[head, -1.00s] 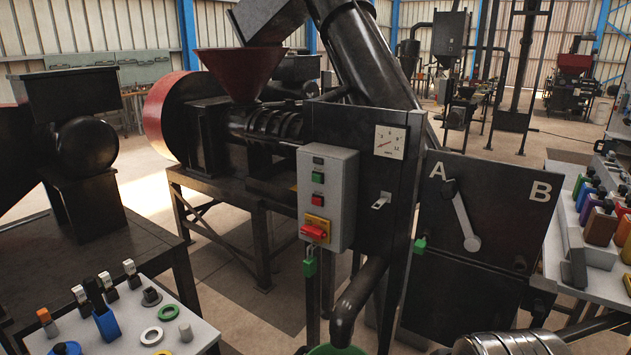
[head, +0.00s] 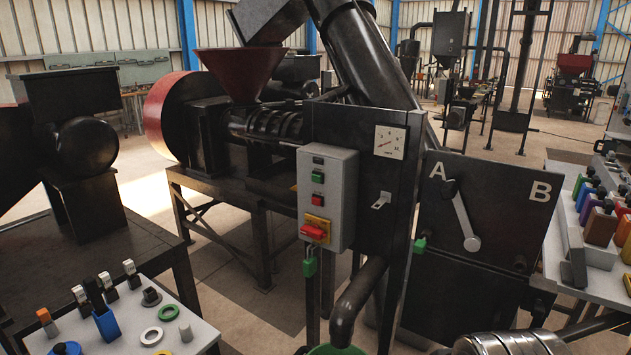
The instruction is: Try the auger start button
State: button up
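The grey control box (head: 328,200) is mounted on the front of the black press cabinet (head: 362,135). It carries a green button (head: 317,177), a red button (head: 317,200) below it, and a small dark window (head: 318,160) above. A red rotary handle (head: 313,231) sits level on a yellow plate at the bottom of the box. I cannot read any labels there. A green padlock (head: 309,266) hangs just under the box. The auger screw (head: 270,123) shows under the red hopper (head: 238,72).
A dial gauge (head: 390,142) and a small toggle (head: 381,200) are right of the box. A panel marked A and B (head: 490,210) has a lever (head: 462,217), its upper end near A. A tool-covered bench (head: 190,325) stands lower left. A black pipe (head: 358,295) runs below the box.

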jog(key=shift+c, duration=0.5)
grip_shut()
dwell(1.1)
